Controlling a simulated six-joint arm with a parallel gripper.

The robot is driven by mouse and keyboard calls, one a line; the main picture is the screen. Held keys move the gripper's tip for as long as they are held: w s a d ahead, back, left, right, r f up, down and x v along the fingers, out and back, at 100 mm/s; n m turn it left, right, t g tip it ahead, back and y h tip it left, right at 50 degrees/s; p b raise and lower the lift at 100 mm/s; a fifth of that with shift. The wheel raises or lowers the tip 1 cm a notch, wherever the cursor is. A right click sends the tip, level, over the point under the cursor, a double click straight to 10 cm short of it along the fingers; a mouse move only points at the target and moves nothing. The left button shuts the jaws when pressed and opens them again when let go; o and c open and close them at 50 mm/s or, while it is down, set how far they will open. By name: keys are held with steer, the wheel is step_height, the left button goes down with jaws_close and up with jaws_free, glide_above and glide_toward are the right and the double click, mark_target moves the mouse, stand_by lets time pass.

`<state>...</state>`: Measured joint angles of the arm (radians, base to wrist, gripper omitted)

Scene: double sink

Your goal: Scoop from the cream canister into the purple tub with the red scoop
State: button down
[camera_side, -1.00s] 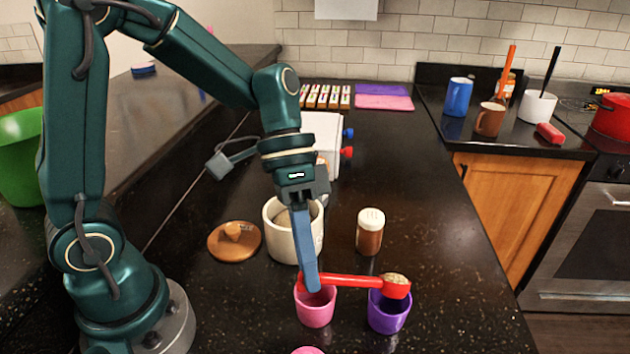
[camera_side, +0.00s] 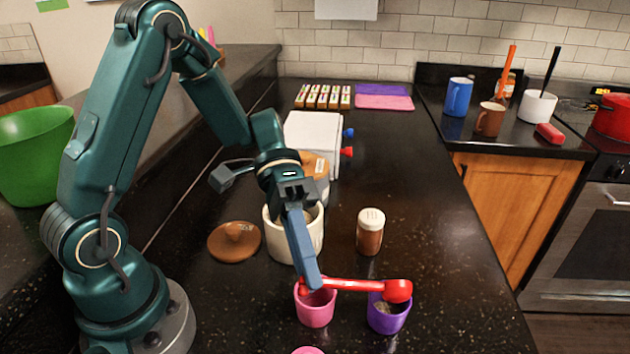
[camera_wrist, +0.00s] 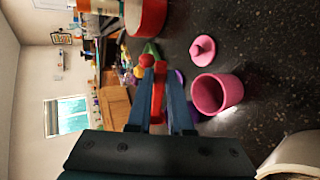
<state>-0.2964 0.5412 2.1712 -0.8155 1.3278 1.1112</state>
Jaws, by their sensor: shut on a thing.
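The red scoop (camera_side: 352,285) is held by its handle in my gripper (camera_side: 312,280). Its bowl is over the purple tub (camera_side: 386,317) and appears tipped, its inside turned away from the side view. Some pale contents show inside the purple tub. The cream canister (camera_side: 297,240) stands open behind my gripper, partly hidden by it. In the wrist view, my gripper (camera_wrist: 160,95) is shut on the red handle, with the bowl beyond the fingertips.
A pink tub (camera_side: 316,309) stands just left of the purple tub, under the scoop handle. A brown lid (camera_side: 234,242) lies left of the canister. A white-capped shaker (camera_side: 370,232) stands behind the purple tub.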

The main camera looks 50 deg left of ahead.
stand_by(0.3)
steer(key=shift+r, duration=2)
steer(key=w+a+r+n+t+y, duration=0.7)
steer(key=a+r+n+t, duration=0.5)
steer(key=n+t, duration=0.3)
steer(key=shift+w+a+n+y, duration=0.35)
steer(key=shift+w+n, duration=0.45)
steer(key=shift+n, duration=0.9)
steer(key=shift+d, duration=0.1)
